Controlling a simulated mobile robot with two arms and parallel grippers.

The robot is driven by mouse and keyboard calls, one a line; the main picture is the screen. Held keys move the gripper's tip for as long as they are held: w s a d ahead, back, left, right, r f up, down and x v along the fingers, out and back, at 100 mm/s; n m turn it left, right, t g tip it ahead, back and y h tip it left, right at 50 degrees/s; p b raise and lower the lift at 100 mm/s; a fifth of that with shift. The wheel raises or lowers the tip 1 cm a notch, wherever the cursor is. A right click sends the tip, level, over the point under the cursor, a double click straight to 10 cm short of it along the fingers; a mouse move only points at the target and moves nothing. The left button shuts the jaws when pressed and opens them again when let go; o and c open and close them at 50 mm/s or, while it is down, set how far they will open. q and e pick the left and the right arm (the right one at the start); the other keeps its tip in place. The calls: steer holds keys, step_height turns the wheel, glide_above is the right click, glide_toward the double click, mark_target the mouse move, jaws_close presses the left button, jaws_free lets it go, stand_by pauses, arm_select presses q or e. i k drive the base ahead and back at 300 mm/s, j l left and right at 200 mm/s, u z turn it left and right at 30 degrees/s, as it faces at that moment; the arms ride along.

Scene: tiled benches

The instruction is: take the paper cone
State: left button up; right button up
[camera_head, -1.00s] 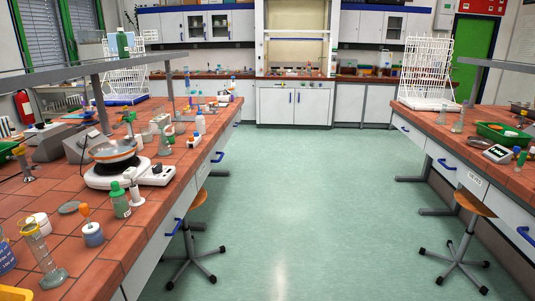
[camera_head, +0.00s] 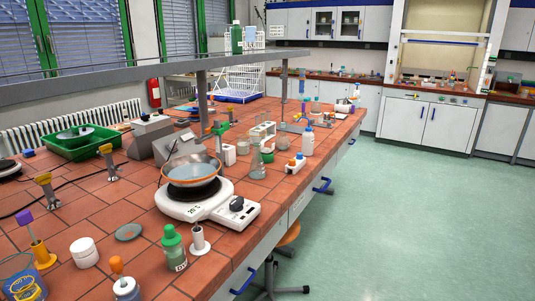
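I cannot make out a paper cone in the head view; on the tiled bench (camera_head: 75,215), small items at the back are too small to tell apart. Neither of my grippers is in view.
A hotplate (camera_head: 181,205) bearing an orange-rimmed bowl (camera_head: 192,172) stands near the bench's right edge. A green-capped bottle (camera_head: 174,252), a white jar (camera_head: 84,254) and a glass beaker (camera_head: 22,287) stand in front. A green tray (camera_head: 88,150) lies behind. The floor (camera_head: 400,235) at right is clear.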

mark_target(265, 150)
steer(key=i+l+u, duration=0.15)
steer(key=u, duration=0.85)
steer(key=i+l+u, duration=0.2)
steer(key=l+u, duration=0.3)
steer(key=l, duration=0.35)
steer(key=l+u, duration=0.5)
steer(key=l, duration=0.35)
